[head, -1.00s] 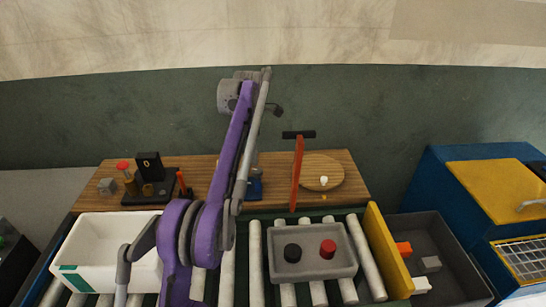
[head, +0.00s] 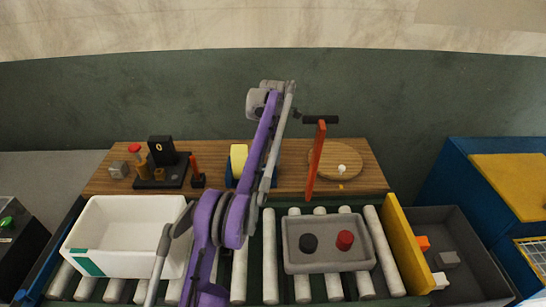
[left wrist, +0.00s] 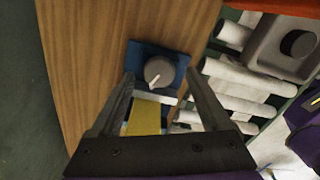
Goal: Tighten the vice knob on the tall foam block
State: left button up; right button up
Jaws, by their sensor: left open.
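In the left wrist view a blue vice (left wrist: 178,62) stands on the wooden bench, with a round grey knob (left wrist: 158,72) bearing a pale pointer line. A yellow foam block (left wrist: 143,117) sits beside the knob. My left gripper (left wrist: 160,77) is open, with one finger on each side of the knob in the picture; contact cannot be told. In the head view the yellow block (head: 238,160) stands upright at the vice, partly hidden by my purple left arm. The knob and my left gripper's fingers are hidden there. My right gripper is not in view.
An orange-red upright lever (head: 315,160) with a black crossbar stands right of my arm, before a round wooden board (head: 348,156). A black fixture (head: 160,165) stands left. A white bin (head: 125,225) and a grey tray (head: 328,262) rest on the rollers.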

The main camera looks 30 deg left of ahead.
pick_arm(q)
jog(key=shift+f, duration=0.5)
grip_shut()
